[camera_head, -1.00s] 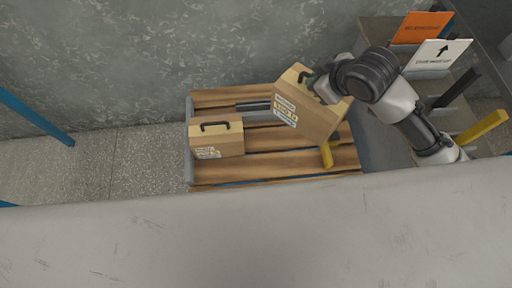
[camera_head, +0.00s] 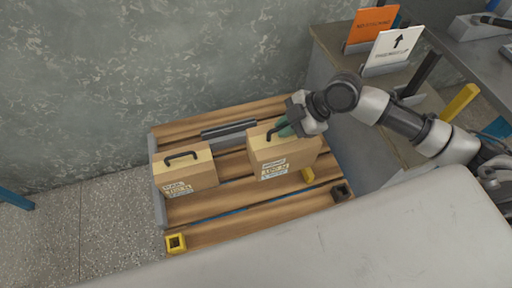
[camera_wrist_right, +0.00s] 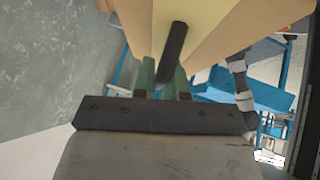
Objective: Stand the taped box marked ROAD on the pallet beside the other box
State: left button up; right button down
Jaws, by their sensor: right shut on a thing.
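A cardboard box (camera_head: 270,160) with a tape strip, a black handle and white-yellow labels appears upright on or just above the slatted wooden pallet (camera_head: 225,208), right of the middle. The label's words are too small to read surely. My right gripper (camera_head: 285,128) is shut on its black handle from above; the wrist view shows the handle (camera_wrist_right: 173,52) between the green fingers. The other taped box (camera_head: 187,180), with a similar handle and label, stands upright at the pallet's left. My left gripper is out of view.
A dark grey bar (camera_head: 228,130) lies behind the boxes. Yellow pieces (camera_head: 175,243) sit at the pallet's front. A shelf with an orange sign (camera_head: 371,25) and a white arrow sign (camera_head: 393,48) stands to the right.

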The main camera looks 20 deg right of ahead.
aim_at(270, 124)
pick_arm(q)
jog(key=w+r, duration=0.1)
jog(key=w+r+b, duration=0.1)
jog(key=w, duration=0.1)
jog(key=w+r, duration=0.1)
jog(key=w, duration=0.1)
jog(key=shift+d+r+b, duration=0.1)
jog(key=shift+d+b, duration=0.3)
pick_arm(e)
jog(key=w+a+f, duration=0.7)
jog(key=a+f, duration=0.2)
jog(key=f, duration=0.1)
jog(key=shift+a+f, duration=0.15)
jog(key=shift+f, duration=0.15)
jog(key=shift+w, duration=0.1)
jog(key=c, duration=1.5)
grip_release()
jog(key=shift+f, duration=0.2)
jog(key=o, duration=0.3)
jog(key=shift+o, duration=0.2)
jog(key=shift+r, duration=0.1)
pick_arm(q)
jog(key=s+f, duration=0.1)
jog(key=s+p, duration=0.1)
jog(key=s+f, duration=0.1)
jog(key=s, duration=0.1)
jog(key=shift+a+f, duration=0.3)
pick_arm(e)
jog(key=v, duration=1.2)
